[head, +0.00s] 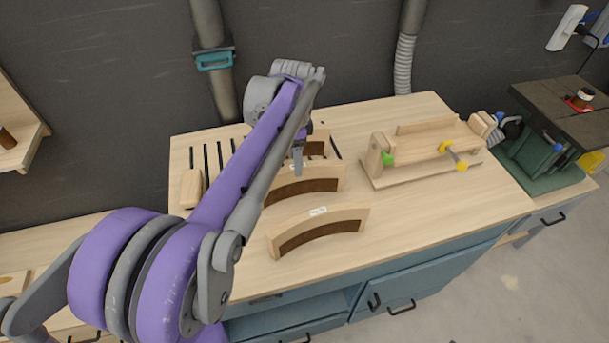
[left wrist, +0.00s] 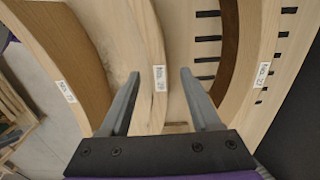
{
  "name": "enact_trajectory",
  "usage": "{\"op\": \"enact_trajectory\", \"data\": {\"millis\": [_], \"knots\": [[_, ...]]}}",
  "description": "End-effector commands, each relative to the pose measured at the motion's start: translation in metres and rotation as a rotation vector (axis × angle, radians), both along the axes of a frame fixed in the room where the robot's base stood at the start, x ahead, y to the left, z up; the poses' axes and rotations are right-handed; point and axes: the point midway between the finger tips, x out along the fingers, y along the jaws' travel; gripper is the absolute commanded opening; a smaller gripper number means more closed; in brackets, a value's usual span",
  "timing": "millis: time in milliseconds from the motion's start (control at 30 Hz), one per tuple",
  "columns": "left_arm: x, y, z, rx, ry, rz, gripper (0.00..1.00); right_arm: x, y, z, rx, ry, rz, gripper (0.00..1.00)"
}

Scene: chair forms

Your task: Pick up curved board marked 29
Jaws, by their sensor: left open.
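Several curved wooden boards with brown curved faces stand on the workbench. In the left wrist view, the middle board (left wrist: 146,40) has a small white label (left wrist: 159,78) that seems to read 29. My left gripper (left wrist: 161,74) is open, with one finger on each side of this board near the label; I cannot tell whether they touch it. In the head view, my left gripper (head: 298,170) is above the middle board (head: 325,174) and hides part of it. The front board (head: 318,228) and the rear board (head: 322,138) stand apart from it. My right gripper is not in view.
A slotted rack area (head: 213,158) lies at the bench's back left. A wooden jig (head: 425,155) with green and yellow knobs is to the right. The workbench top (head: 450,210) is clear at front right. A dark machine table (head: 565,110) stands beyond.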

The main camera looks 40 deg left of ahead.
Motion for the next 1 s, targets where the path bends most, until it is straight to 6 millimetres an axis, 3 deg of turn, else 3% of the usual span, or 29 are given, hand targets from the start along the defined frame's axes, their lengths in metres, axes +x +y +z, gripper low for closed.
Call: {"op": "enact_trajectory", "data": {"millis": [100, 367, 633, 967, 1000], "knots": [[0.000, 0.000, -0.021, 0.000, 0.000, -0.001, 0.64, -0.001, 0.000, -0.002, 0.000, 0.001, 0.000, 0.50], [0.002, -0.002, -0.042, 0.000, 0.000, -0.001, 0.64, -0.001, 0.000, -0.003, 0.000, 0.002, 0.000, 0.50], [0.004, -0.006, -0.080, 0.000, 0.000, 0.000, 0.64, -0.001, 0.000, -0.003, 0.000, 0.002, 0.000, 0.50], [0.004, -0.006, -0.088, 0.000, 0.000, 0.000, 0.64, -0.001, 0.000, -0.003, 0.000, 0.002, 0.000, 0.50], [0.004, -0.006, -0.087, 0.000, 0.000, 0.000, 0.56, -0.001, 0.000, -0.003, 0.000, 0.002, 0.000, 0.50]]}}
